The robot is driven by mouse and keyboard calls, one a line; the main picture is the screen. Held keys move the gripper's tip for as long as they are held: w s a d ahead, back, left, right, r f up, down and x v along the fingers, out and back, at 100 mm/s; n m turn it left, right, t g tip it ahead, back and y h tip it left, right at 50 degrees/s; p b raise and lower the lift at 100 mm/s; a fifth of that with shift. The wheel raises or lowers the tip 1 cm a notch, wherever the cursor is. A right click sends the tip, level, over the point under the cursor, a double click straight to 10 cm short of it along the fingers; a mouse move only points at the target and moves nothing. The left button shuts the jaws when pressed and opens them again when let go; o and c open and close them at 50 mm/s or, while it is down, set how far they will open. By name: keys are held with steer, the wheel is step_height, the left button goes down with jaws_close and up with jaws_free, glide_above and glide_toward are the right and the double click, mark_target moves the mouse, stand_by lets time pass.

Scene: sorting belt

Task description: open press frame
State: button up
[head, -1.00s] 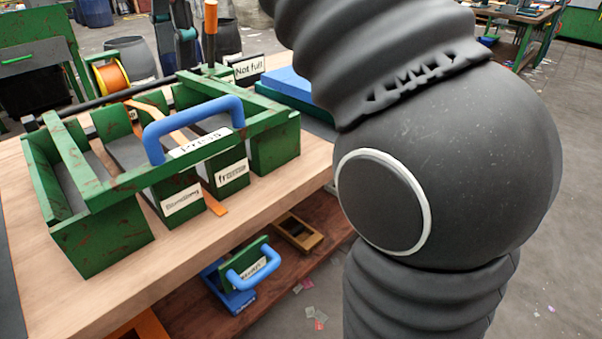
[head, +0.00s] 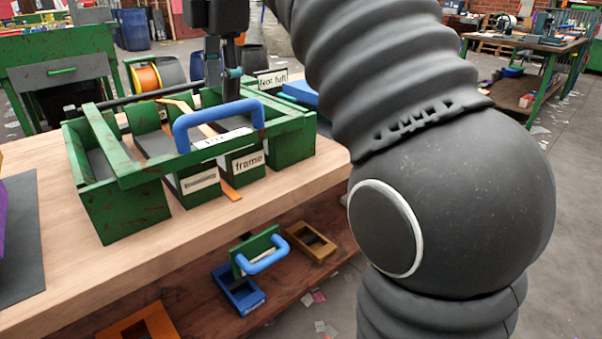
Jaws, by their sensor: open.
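The green, rust-worn press frame (head: 136,172) lies across the green bins on the wooden bench, with a blue handle (head: 218,112) along its front bar. The frame looks down, and straps and a bin labelled "frame" (head: 248,161) show beneath it. My gripper (head: 226,88) is open, pointing down just behind the blue handle in the picture. Its fingertips are small and partly hidden by the handle and frame, so contact cannot be told. The upright post with an orange top seen earlier is now mostly hidden behind my gripper.
A "Not full" sign (head: 272,80) stands behind the frame, beside a blue block (head: 300,93). An orange spool (head: 146,78) stands back left. A blue-handled tool (head: 262,254) and a wooden box (head: 311,243) sit on the lower shelf. The bench front is clear.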

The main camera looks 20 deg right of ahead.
step_height(320, 180, up, 10)
steer(key=s+p, duration=0.2)
steer(key=p, duration=0.2)
steer(key=s+d+f+m+t, duration=0.1)
steer(key=s+d+f+m, duration=0.1)
steer(key=f+m, duration=0.3)
steer(key=s+d+f+m+t, duration=0.1)
steer(key=s+d+f+m, duration=0.2)
steer(key=f, duration=0.6)
steer(key=s+d+f+m, duration=0.3)
steer(key=s+f+m, duration=0.2)
steer(key=f+m, duration=0.2)
steer(key=shift+s+d+f+m+t, duration=0.15)
steer(key=shift+f+m+t, duration=0.2)
steer(key=shift+m, duration=0.35)
steer(key=shift+r, duration=0.1)
